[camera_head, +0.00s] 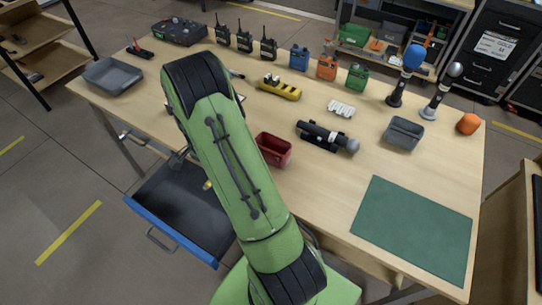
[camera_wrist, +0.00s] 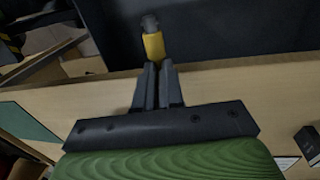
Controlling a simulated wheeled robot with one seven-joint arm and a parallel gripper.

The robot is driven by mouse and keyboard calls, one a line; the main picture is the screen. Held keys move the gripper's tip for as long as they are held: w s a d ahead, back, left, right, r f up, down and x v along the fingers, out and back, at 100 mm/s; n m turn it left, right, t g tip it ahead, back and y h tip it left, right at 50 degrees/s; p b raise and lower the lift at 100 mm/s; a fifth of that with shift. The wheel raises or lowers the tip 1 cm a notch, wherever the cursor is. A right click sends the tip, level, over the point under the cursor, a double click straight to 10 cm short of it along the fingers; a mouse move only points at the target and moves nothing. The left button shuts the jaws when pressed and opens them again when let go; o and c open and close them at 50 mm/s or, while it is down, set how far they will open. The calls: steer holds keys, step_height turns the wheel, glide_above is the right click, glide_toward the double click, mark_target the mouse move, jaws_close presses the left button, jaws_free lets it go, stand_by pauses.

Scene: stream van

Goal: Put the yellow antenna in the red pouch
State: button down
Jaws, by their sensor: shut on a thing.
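The yellow antenna (camera_wrist: 154,46), a short yellow piece with a grey end, is between the tips of my gripper (camera_wrist: 157,68) in the wrist view. The jaws are nearly closed on it, over a dark surface. In the head view a small bit of yellow (camera_head: 207,184) shows beside my green arm, at the open drawer (camera_head: 160,205); my arm hides the gripper there. A small red open-topped container (camera_head: 273,150), the likely red pouch, stands on the table just right of my arm.
The blue-fronted drawer is pulled out at the table's left front. A black torch-like device (camera_head: 325,136) lies right of the red container, near a grey bin (camera_head: 404,133). A yellow holder (camera_head: 280,87) and several radios stand behind. The green mat (camera_head: 415,228) is bare.

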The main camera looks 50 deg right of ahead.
steer(key=s+d+r+m+y+p, duration=0.2)
steer(key=s+d+r+m, duration=0.45)
steer(key=d+m, duration=0.35)
steer(key=m+t+p, duration=0.2)
steer(key=m, duration=0.9)
glide_toward(277, 156)
steer(key=f+b, duration=0.5)
steer(key=b, duration=0.1)
steer(key=shift+a+f, duration=0.2)
steer(key=shift+f, duration=0.2)
steer(key=shift+r, duration=0.1)
steer(key=c, duration=1.2)
jaws_free()
steer(key=shift+r, duration=0.15)
steer(key=d+r+p, duration=0.1)
steer(key=r, duration=0.4)
steer(key=d+r+p, duration=0.1)
steer(key=r+p, duration=0.1)
steer(key=r, duration=0.3)
steer(key=d+r+p, duration=0.1)
steer(key=r, duration=0.4)
steer(key=shift+s+r, duration=0.15)
steer(key=shift+s, duration=0.05)
